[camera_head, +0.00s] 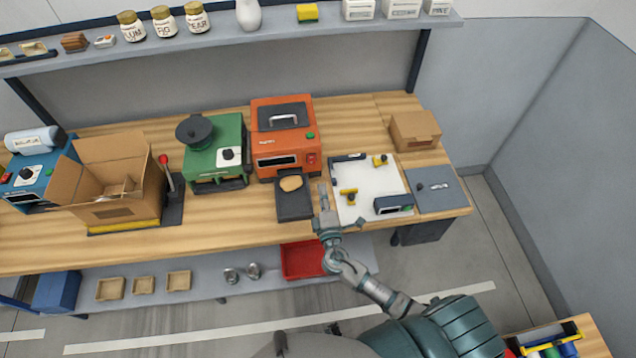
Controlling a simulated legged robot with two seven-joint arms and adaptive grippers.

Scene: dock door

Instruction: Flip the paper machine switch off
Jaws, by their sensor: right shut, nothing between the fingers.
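Three machines stand on the wooden workbench. An orange machine (283,140) has a handle on top, a front slot, a green button and a red switch (312,159) at its lower right front. A blue machine (32,180) with a pale roll on top is at the left edge, partly behind a carton. No readable label tells which is the paper machine, and switch positions are too small to tell. My right gripper (324,196) is shut and empty, just below and right of the orange machine's front. My left gripper is not in view.
A black tray (293,205) with a tan piece juts out left of my right gripper. A white board (368,172) with small yellow and dark parts lies to the right. An open carton (112,190) and a red-knobbed lever (165,160) stand left. A shelf (280,32) runs above.

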